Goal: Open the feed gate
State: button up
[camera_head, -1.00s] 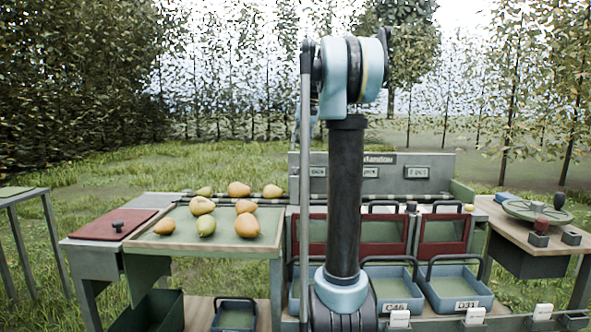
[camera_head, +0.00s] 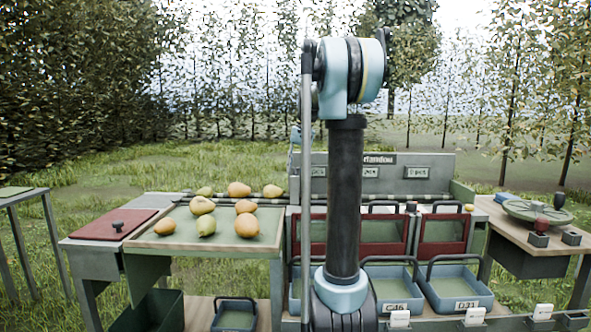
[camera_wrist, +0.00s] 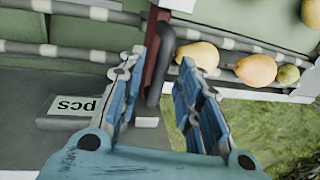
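In the wrist view my gripper (camera_wrist: 164,70) is open, with its two blue fingers apart. A dark bar handle (camera_wrist: 160,75) stands between the fingertips, beside a narrow dark red plate (camera_wrist: 157,45) that looks like the feed gate. The fingers do not visibly close on the handle; I cannot tell whether either one touches it. Several yellow pears (camera_wrist: 198,56) lie just right of the gate, along a grey rail. In the head view my arm hides the gate and gripper. Pears (camera_head: 246,225) rest on the green tray table (camera_head: 176,243) at the left.
A grey panel with a "pcs" label (camera_wrist: 76,106) lies left of the gripper. In the head view, red-framed gates (camera_head: 442,232) and blue crates (camera_head: 456,291) stand right of my arm. A wooden table (camera_head: 499,217) with a round green plate is at the far right.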

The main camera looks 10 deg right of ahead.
grip_shut()
jog(key=shift+r, duration=3.7)
jog(key=shift+o, duration=1.1)
grip_release()
notch_tip(320, 180, up, 12)
jog(key=d, duration=0.2)
jog(key=shift+s+d+f, duration=0.15)
jog(key=shift+f, duration=0.05)
